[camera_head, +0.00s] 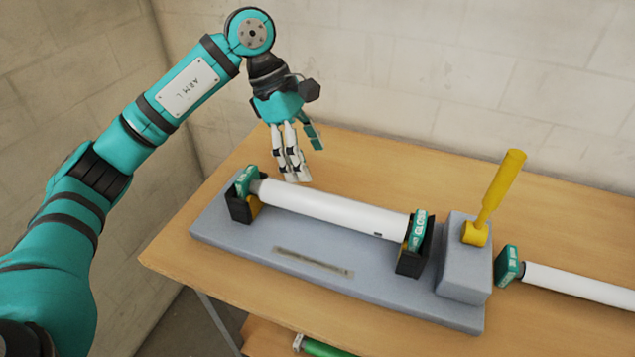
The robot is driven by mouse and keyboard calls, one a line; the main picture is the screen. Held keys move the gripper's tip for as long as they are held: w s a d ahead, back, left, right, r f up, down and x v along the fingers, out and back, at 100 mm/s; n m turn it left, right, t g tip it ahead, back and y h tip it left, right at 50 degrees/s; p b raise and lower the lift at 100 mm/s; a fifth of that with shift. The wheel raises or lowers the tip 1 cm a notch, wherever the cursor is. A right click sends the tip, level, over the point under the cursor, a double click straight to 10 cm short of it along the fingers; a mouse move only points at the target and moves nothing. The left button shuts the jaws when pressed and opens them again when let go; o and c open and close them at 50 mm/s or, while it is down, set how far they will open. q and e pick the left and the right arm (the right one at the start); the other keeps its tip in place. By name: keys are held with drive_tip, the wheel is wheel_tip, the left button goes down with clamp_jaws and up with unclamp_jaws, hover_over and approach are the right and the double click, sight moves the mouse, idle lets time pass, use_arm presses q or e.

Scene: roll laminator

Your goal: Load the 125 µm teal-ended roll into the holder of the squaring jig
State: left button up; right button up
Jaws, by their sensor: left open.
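A white roll with teal ends (330,208) lies across the grey squaring jig (225,237). Its ends sit in two dark brackets, the left bracket (240,208) and the right bracket (412,262). A second white roll with a teal end (580,284) lies on the table right of the jig, cut off by the picture edge. My left gripper (296,178) is open, pointing down behind the roll near its left end, apparently apart from it. My right gripper is out of view.
A yellow lever (497,192) stands tilted up on the jig's raised right block (465,270). The wooden table (375,165) is clear behind the jig, up to the wall. A green roll (325,348) shows on a lower shelf.

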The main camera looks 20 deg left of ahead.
use_arm(q)
drive_tip(key=v, duration=0.2)
drive_tip(key=shift+a+r, duration=0.1)
drive_tip(key=shift+r, duration=0.2)
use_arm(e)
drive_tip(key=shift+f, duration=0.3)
use_arm(q)
drive_tip(key=shift+r, duration=0.1)
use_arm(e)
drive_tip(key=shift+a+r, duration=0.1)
